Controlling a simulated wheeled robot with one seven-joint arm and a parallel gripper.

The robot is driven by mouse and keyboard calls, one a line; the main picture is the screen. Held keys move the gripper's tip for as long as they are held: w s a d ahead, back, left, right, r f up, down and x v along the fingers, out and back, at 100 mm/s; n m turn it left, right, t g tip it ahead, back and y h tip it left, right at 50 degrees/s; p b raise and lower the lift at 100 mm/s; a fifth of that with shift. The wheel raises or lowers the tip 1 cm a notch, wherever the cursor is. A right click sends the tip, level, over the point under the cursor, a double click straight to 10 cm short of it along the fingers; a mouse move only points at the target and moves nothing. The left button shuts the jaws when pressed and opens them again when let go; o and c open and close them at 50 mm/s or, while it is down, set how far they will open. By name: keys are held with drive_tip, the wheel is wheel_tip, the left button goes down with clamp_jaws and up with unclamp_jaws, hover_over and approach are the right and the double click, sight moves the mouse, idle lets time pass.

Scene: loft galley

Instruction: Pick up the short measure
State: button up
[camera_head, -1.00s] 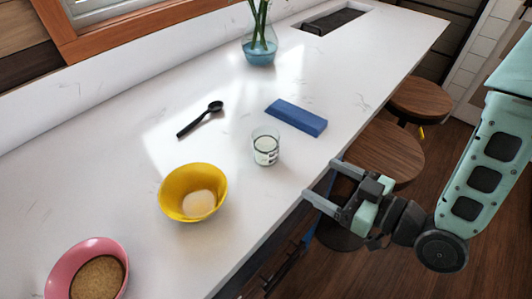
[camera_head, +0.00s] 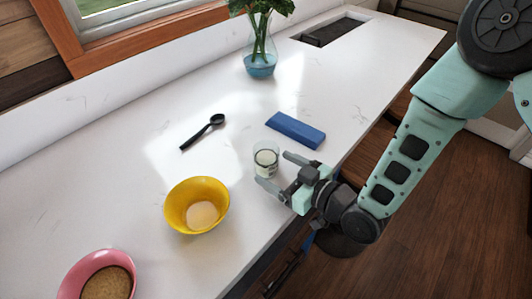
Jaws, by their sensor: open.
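The short measure (camera_head: 266,160) is a small clear glass with pale contents and dark markings. It stands upright on the white counter, right of the yellow bowl. My gripper (camera_head: 276,169) is open, low at the counter's front edge. Its two fingers point left toward the glass, one tip on the far side and one on the near side of it. I cannot tell whether either finger touches the glass.
A blue block (camera_head: 295,130) lies just behind the glass. A yellow bowl (camera_head: 179,212) with pale contents stands to the left, and a pink bowl (camera_head: 69,283) at the front left. A black spoon (camera_head: 204,131) and a vase (camera_head: 260,65) are farther back. The counter (camera_head: 110,190) is otherwise mostly clear.

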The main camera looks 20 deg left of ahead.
drive_tip(key=shift+p+x, duration=0.4)
drive_tip(key=shift+x, duration=0.9)
drive_tip(key=c, duration=1.1)
drive_tip(key=shift+c, duration=0.2)
drive_tip(key=shift+r, duration=0.2)
